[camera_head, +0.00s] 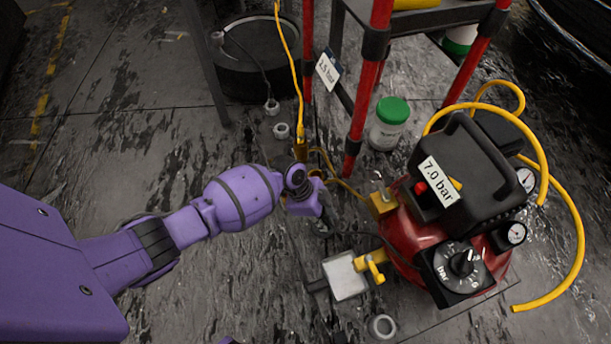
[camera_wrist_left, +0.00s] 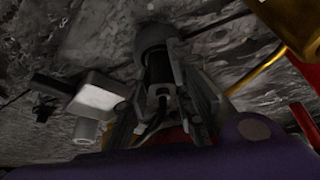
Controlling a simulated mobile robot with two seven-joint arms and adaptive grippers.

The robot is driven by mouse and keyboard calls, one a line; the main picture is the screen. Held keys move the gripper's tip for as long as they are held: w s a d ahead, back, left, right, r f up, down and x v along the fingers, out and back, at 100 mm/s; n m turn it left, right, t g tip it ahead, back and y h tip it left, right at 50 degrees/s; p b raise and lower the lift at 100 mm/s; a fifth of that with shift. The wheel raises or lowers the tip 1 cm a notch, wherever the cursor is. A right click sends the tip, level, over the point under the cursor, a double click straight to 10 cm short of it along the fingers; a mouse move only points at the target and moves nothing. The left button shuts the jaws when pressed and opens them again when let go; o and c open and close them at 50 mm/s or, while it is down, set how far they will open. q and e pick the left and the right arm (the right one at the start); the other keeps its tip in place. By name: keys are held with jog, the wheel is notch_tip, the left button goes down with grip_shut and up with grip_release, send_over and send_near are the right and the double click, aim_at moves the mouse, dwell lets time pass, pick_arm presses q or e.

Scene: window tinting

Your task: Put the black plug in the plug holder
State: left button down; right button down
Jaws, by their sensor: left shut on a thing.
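My left gripper (camera_head: 307,202) reaches in from the left and points down beside the red compressor. In the left wrist view its two dark fingers (camera_wrist_left: 168,92) are closed around the black plug (camera_wrist_left: 157,68), a dark cylinder. A grey rounded cup-like piece (camera_wrist_left: 155,37) is at the plug's far end; whether the plug touches or enters it I cannot tell. In the head view my gripper hides the plug, and a black cable (camera_head: 352,234) runs from below it toward the compressor. I cannot tell which piece is the plug holder. My right gripper is not in view.
The red compressor (camera_head: 405,240) with yellow hose (camera_head: 579,240) stands at the right. A white block with a yellow tap (camera_head: 345,278) and a grey ring (camera_head: 382,327) are in front. Red posts (camera_head: 367,95) and a green-lidded jar (camera_head: 389,124) stand behind. The left floor is clear.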

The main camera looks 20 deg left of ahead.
pick_arm(q)
jog(key=c, duration=1.8)
grip_release()
jog(key=shift+w+f, duration=0.15)
jog(key=shift+c, duration=0.2)
jog(key=o, duration=0.3)
jog(key=shift+d+f, duration=0.1)
jog(key=shift+f, duration=0.05)
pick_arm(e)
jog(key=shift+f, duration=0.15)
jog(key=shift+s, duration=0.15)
pick_arm(q)
jog(key=p+v, duration=0.5)
jog(key=v, duration=0.7)
jog(key=shift+r+p, duration=0.4)
jog(key=shift+r, duration=0.05)
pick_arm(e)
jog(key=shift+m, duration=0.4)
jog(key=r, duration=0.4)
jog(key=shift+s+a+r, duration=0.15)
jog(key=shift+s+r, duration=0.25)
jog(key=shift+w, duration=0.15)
